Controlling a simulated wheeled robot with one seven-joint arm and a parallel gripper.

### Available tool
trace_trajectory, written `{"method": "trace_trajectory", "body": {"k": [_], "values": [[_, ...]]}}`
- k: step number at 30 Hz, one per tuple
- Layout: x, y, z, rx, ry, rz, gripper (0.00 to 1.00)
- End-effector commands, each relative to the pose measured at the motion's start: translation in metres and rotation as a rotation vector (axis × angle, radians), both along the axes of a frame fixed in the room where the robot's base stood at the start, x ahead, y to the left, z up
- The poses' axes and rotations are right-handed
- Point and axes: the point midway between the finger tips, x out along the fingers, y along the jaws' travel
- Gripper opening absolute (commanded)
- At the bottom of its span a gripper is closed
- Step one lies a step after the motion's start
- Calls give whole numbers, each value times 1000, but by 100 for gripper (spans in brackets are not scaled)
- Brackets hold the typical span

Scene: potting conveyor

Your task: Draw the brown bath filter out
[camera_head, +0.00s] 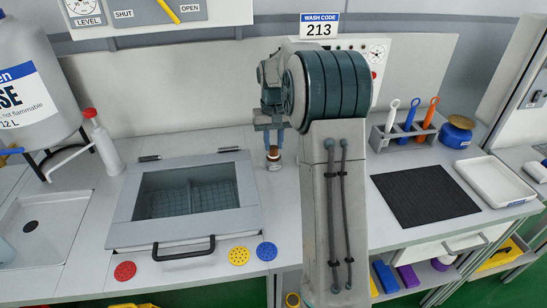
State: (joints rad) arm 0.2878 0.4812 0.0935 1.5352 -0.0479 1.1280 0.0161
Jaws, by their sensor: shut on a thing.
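My gripper (270,142) points down just right of the bath, its two bluish fingers shut on a small brown-topped piece. This piece, seemingly the brown bath filter (273,154), shows between and below the fingertips, with a pale part under it. It is small in the picture, and I cannot tell whether its lower end is still seated in the worktop. The bath (124,214) has a grey frame, a window showing wire baskets inside, and a black front handle.
Red (125,271), yellow (239,256) and blue (266,251) perforated discs lie along the front edge. A red-capped bottle (103,145) stands left. Right of my arm are a black mat (424,195), a tool rack (377,139) and a white tray (496,182).

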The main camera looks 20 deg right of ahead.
Motion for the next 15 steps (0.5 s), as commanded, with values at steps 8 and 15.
{"method": "trace_trajectory", "body": {"k": [8,15], "values": [[0,0,12,0,-1,0,2],[0,0,20,0,-1,0,2]]}}
